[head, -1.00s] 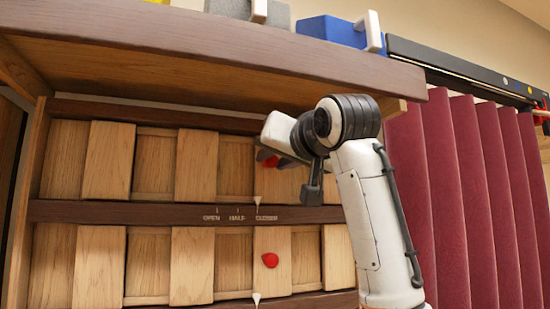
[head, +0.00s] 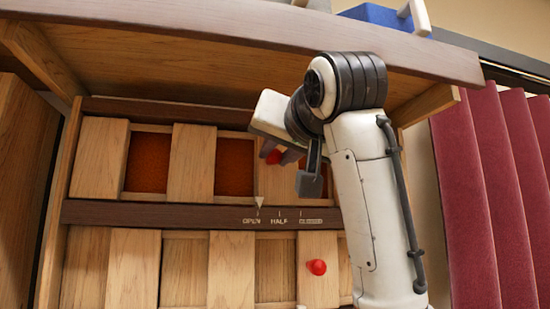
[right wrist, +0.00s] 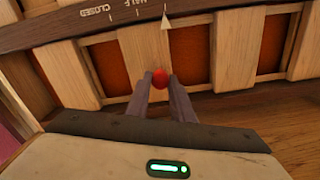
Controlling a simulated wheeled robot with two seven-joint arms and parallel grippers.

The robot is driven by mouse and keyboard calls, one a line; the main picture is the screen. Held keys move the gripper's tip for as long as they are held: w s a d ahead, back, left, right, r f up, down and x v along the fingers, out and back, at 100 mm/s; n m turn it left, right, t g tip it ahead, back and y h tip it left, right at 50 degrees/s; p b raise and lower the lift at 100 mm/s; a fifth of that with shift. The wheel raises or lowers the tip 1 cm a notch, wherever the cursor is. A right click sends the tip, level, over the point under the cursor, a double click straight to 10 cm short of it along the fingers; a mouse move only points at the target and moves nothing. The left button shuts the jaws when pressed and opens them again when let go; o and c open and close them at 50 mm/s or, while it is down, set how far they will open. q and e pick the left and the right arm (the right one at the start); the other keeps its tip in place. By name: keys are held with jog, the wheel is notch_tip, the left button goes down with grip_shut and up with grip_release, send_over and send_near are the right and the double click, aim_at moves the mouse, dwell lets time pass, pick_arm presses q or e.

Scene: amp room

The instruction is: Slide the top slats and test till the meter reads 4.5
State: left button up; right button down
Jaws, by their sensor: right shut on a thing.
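The top row of wooden slats (head: 190,165) stands with open gaps between its slats, and dark orange panels (head: 148,162) show through them. Its white pointer (head: 260,203) is at the OPEN mark of the dark scale rail (head: 150,213). My right gripper (head: 268,153) is shut on the red knob (head: 274,157) of the top row. In the right wrist view the two fingers (right wrist: 160,84) sit on either side of the knob (right wrist: 160,78), and the pointer (right wrist: 166,22) is at the end tick past HALF. The meter and my left gripper are not in view.
The lower slats (head: 112,265) show wood in their gaps, and their red knob (head: 316,267) is free. A wooden shelf (head: 230,45) overhangs the slats, with a blue box (head: 375,14) on it. A dark red curtain (head: 465,150) hangs at the right.

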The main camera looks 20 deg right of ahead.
jog(key=shift+d, duration=0.2)
jog(key=c, duration=1.5)
grip_release()
jog(key=shift+s, duration=0.15)
jog(key=shift+c, duration=0.2)
jog(key=s+b, duration=0.3)
jog(key=s, duration=0.7)
jog(key=shift+s+a, duration=0.15)
jog(key=shift+a, duration=0.15)
